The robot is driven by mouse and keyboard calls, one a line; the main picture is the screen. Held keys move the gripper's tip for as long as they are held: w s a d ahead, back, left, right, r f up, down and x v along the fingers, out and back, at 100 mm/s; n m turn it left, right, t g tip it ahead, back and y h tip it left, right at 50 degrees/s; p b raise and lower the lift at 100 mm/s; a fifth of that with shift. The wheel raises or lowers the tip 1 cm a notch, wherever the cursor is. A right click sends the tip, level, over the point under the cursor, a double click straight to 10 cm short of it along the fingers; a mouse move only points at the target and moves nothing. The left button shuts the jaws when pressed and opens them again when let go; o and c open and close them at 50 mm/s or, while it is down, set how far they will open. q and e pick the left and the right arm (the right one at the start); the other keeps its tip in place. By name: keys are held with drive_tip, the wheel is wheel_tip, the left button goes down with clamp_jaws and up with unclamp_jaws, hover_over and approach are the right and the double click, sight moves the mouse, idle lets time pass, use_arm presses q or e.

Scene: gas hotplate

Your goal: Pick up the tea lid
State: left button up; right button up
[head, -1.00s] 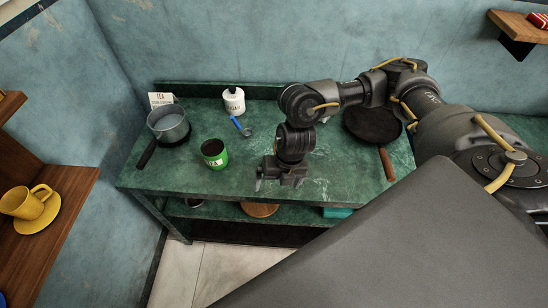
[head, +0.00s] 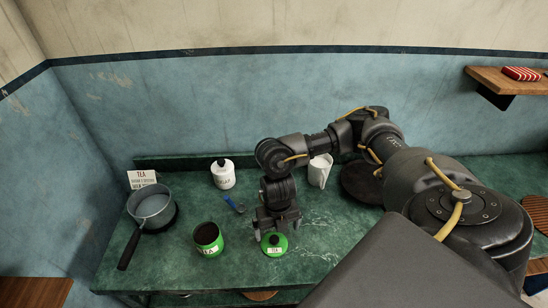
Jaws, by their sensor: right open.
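The tea lid (head: 274,246) is a small green piece with a black knob and a white TEA label, near the front edge of the green counter. My right gripper (head: 277,227) points down with its jaws open, right over the lid and close to its knob. Whether the fingers touch it cannot be told. An open green tea canister (head: 208,239) with dark contents stands to the left of the lid. My left gripper is not in view.
A grey pot (head: 151,207) with a dark handle stands at the left, in front of a TEA card (head: 142,179). A dark pan (head: 361,184) is partly hidden by my arm.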

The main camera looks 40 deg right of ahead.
sight(274, 239)
drive_tip(key=shift+w+f, duration=0.1)
drive_tip(key=shift+f, duration=0.5)
drive_tip(key=shift+a+f, duration=0.15)
drive_tip(key=shift+f, duration=0.1)
drive_tip(key=shift+w+a+f, duration=0.1)
drive_tip(key=shift+w+f, duration=0.05)
drive_tip(key=shift+f, duration=1)
drive_tip(key=shift+w+f, duration=0.1)
drive_tip(key=shift+f, duration=1.05)
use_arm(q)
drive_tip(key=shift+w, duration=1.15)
use_arm(e)
drive_tip(key=c, duration=1.1)
